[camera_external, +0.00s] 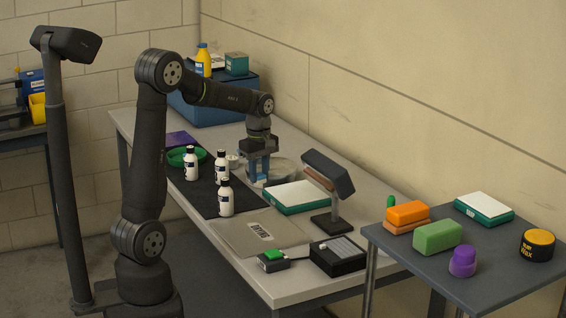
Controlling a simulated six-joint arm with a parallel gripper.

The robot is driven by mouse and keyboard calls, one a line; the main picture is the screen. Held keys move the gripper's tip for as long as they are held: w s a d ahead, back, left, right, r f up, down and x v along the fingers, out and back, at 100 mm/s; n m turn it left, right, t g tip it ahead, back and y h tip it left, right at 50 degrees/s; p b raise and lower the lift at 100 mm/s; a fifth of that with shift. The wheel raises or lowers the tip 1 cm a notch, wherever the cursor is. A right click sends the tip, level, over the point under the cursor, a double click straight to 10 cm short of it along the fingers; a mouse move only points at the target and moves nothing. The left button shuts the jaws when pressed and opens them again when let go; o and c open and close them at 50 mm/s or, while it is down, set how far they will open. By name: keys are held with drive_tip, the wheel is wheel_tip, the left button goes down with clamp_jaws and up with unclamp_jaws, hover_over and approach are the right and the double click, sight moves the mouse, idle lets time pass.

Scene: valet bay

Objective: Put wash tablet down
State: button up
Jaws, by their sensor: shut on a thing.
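My gripper (259,173) points down over the white table (290,278), low beside a round pale grey dish or disc (286,172). Blue parts show at its jaws; I cannot tell whether they are fingers or part of a held thing. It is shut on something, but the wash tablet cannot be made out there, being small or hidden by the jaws. I cannot tell whether the held thing touches the surface below. A small whitish item (233,160) stands just left of the gripper.
Several white bottles with black caps (226,198) stand on a dark mat (203,196) left of the gripper. A green-and-white box (296,197) and a black stand (330,188) are to its right. A green bowl (178,158) lies behind the bottles.

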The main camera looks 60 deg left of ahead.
sight(260, 175)
drive_tip(key=shift+d+r, duration=0.2)
wheel_tip(260, 175, up, 6)
drive_tip(key=shift+f, duration=0.2)
drive_tip(key=w+a+n, duration=0.2)
drive_tip(key=a+n, duration=1.3)
drive_tip(key=a, duration=1.4)
drive_tip(key=s+a+n, duration=0.4)
drive_tip(key=a+n, duration=0.1)
drive_tip(key=a, duration=0.5)
drive_tip(key=s+a+f, duration=0.2)
drive_tip(key=a+f, duration=0.1)
drive_tip(key=f, duration=0.1)
drive_tip(key=s+a+f, duration=0.2)
drive_tip(key=a+f, duration=0.1)
drive_tip(key=f, duration=0.1)
drive_tip(key=s+a+f, duration=0.2)
drive_tip(key=a+f, duration=0.2)
drive_tip(key=shift+a+f, duration=0.1)
drive_tip(key=shift+f, duration=2)
drive_tip(key=shift+f, duration=0.2)
